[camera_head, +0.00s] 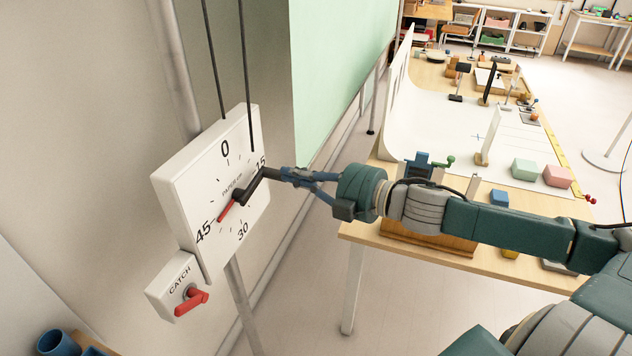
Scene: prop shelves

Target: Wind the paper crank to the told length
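A white dial box (184,194) marked "PAPER" with 0, 15, 30 and 45 is mounted by the wall at left. Its red pointer (226,212) points to the lower left, close to the 45. A black crank (252,186) runs from the dial's middle up to the right, and its handle sticks out towards my gripper. My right gripper (281,174) reaches in from the right, with its narrow fingers closed at the end of the crank handle. The fingers partly hide the handle's end. My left gripper is not in view.
A box marked "CATCH" (164,287) with a red lever (191,304) hangs below the dial. Two dark rods rise above it. A wooden table (375,237) with blocks and props stands at right, under my arm. A blue cup (56,341) is at lower left.

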